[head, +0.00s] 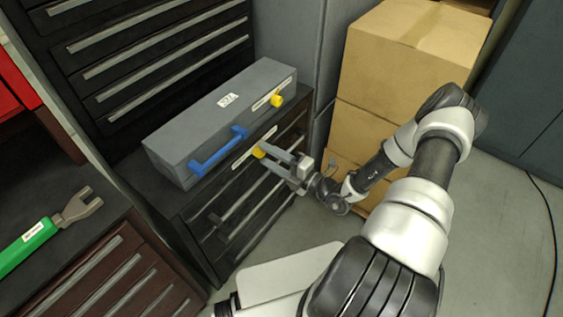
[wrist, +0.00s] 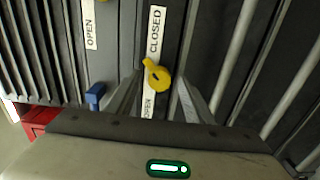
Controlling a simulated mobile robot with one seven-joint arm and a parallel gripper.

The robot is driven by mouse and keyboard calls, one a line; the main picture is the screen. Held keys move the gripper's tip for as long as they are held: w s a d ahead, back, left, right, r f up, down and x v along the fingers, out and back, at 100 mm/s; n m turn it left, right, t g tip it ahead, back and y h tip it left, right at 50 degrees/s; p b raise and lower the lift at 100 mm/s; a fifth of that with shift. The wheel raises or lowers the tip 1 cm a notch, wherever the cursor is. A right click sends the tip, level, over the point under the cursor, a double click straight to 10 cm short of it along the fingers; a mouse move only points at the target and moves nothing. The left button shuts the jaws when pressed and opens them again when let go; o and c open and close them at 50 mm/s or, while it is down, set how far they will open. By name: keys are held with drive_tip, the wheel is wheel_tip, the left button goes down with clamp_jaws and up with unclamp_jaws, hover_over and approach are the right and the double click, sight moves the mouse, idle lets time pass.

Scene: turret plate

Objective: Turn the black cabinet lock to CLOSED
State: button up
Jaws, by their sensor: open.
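The black cabinet (head: 232,215) has a yellow lock knob (head: 258,152) at the top of its drawer front. In the wrist view, the yellow lock knob (wrist: 160,78) sits on a white label strip (wrist: 155,35) reading CLOSED above it and OPEN below it. The knob's narrow end points up and slightly left, toward the CLOSED side. My gripper (head: 267,157) is open at the knob. In the wrist view, its fingers (wrist: 160,88) lie on either side of the knob, with gaps visible; I cannot tell whether either touches it.
A grey box (head: 215,115) with a blue handle (head: 218,152) and another yellow knob (head: 277,100) sits on the cabinet. Cardboard boxes (head: 400,65) are stacked at the right. A green-handled tool (head: 28,245) lies on the left cabinet.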

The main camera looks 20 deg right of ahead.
drive_tip(key=v, duration=1.7)
drive_tip(key=shift+p, duration=0.35)
drive_tip(key=shift+f, duration=0.1)
